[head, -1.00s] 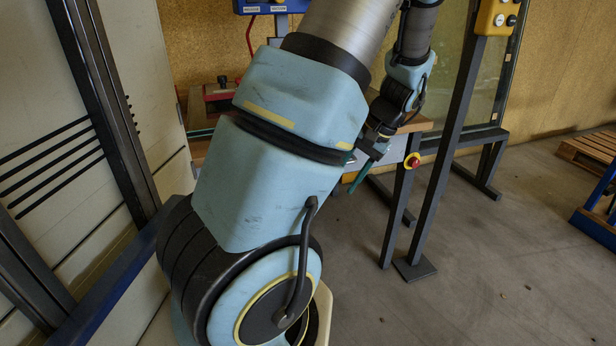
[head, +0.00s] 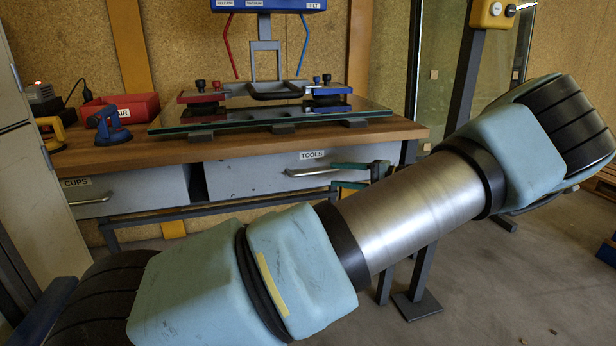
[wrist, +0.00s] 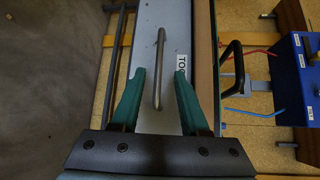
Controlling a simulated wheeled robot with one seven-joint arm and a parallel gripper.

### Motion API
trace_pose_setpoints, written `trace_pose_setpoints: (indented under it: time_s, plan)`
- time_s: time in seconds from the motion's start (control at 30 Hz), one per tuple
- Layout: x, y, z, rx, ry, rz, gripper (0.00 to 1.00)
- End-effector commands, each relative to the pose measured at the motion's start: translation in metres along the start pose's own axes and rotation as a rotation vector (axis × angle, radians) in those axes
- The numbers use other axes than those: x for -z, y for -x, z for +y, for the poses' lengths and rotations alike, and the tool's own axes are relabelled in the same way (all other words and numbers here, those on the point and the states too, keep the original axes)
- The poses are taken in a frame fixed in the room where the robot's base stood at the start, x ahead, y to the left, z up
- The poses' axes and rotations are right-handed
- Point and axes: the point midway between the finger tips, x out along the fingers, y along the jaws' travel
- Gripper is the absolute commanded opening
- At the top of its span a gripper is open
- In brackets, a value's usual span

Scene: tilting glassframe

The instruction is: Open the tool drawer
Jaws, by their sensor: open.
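The tool drawer (head: 258,171) is a grey front labelled TOOLS under the wooden bench top. It looks shut, with its front flush under the bench. Its bar handle (head: 312,172) also shows in the wrist view (wrist: 159,70), where it lies between the two green fingers. My gripper (head: 350,175) is open at the right of the handle in the head view. In the wrist view my gripper (wrist: 158,78) has its fingers spread on both sides of the handle, with gaps and no visible contact. My arm hides part of the drawer's right side.
A drawer labelled CUPS (head: 125,192) is to the left. A glass pane (head: 270,119) with red and blue clamps lies on the bench (head: 170,146). A red bin (head: 120,106) and suction cups stand at the left. A dark post (head: 462,80) rises at the right.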

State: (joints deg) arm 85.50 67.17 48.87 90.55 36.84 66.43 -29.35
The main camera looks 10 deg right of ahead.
Motion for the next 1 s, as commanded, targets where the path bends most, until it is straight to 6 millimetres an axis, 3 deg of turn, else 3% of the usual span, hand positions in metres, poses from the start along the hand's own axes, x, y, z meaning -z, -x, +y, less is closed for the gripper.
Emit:
trace_pose_setpoints:
  time_s: [0.2, 0.43, 0.87, 1.0]
  plan:
    - [-0.001, -0.043, 0.001, -0.001, -0.002, -0.004, 0.45]
    - [-0.001, -0.074, 0.001, -0.002, -0.002, -0.003, 0.45]
    - [-0.001, -0.084, 0.001, -0.003, -0.002, -0.001, 0.45]
    - [-0.001, -0.084, 0.001, -0.003, -0.002, -0.001, 0.29]
